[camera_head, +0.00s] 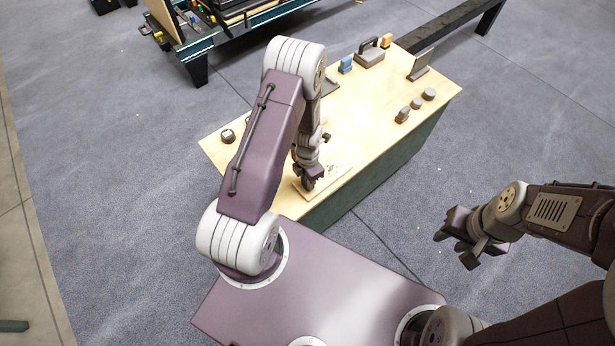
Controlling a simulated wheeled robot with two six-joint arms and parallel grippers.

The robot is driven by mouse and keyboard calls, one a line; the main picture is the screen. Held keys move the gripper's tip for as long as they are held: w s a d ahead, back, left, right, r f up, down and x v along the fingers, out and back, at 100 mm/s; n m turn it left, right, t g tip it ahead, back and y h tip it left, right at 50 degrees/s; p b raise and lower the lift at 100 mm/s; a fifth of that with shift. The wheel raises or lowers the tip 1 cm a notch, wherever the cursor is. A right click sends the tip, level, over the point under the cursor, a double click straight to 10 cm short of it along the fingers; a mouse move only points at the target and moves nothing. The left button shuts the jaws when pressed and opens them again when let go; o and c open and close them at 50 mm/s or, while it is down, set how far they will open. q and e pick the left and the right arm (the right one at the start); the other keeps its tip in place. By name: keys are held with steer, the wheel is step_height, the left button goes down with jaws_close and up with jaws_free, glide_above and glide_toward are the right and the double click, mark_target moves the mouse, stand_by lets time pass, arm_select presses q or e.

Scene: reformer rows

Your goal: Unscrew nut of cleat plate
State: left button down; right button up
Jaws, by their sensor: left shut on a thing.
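A thin light-wood board (326,184), which may be the cleat plate, lies near the front edge of the table. My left gripper (309,184) points down over its left part, with the fingertips at or close to its surface. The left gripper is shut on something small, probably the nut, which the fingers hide. A few small dark marks show on the board to the right of the gripper. My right gripper (458,247) hangs over the floor to the right of the table, its fingers spread and nothing seen between them.
The wooden table (375,122) carries a round dark knob (228,136) at left, a blue block (346,65), a grey handled block (370,53), an upright grey plate (418,65) and small grey pieces (429,94) at the right. A green-framed bench (200,45) stands behind.

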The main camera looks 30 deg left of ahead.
arm_select(q)
steer(key=shift+n, duration=0.8)
steer(key=shift+r+p, duration=1.9)
steer(key=shift+r, duration=0.3)
